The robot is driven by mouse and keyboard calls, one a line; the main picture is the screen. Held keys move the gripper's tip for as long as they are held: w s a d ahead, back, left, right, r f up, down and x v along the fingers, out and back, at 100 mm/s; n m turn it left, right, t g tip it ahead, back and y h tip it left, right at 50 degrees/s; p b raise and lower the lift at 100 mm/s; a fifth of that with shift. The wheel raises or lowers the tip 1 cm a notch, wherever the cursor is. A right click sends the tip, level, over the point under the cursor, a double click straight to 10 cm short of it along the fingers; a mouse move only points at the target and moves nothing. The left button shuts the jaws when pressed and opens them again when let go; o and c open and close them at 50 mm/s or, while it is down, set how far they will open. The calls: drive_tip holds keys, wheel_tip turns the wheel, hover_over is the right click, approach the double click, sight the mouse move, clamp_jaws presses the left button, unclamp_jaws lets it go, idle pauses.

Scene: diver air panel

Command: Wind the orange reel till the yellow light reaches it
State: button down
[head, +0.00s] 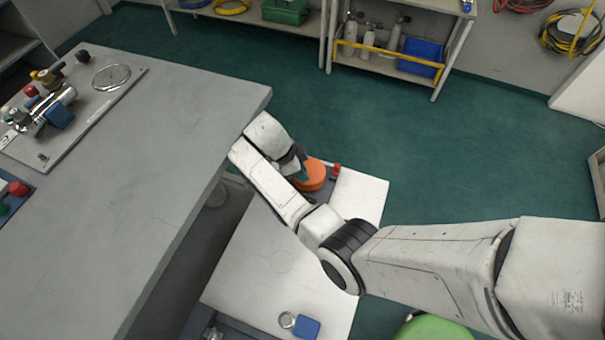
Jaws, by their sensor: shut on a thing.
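The orange reel (314,176) sits on the low white panel, just right of the grey bench's corner. My gripper (300,174) is at the reel's left side, shut on it. The arm's white links cover part of the reel and most of the fingers, so I cannot tell which part of the reel they grip. A small red piece (336,169) stands beside the reel on its right. I cannot make out a lit yellow light in this view.
The low white panel (252,262) carries a blue block (307,327) and a small round metal part (287,319) at its near end. The grey bench (150,170) holds a valve assembly (50,108). Green floor (300,90) is clear towards the shelves.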

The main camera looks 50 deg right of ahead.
drive_tip(key=shift+w+m, duration=0.1)
drive_tip(key=shift+m, duration=0.2)
idle(0.4)
drive_tip(key=c, duration=1)
unclamp_jaws()
drive_tip(key=shift+d, duration=0.1)
drive_tip(key=shift+r, duration=0.5)
drive_tip(key=shift+s+a+r+p, duration=0.5)
drive_tip(key=shift+s+r+p, duration=0.75)
drive_tip(key=shift+s+r, duration=0.9)
drive_tip(key=shift+s+a+r+p, duration=0.55)
drive_tip(key=shift+s+r+p, duration=0.65)
drive_tip(key=shift+s+r, duration=0.9)
drive_tip(key=shift+s+a+r+p, duration=0.5)
drive_tip(key=shift+s+r+p, duration=1)
drive_tip(key=shift+s, duration=1.1)
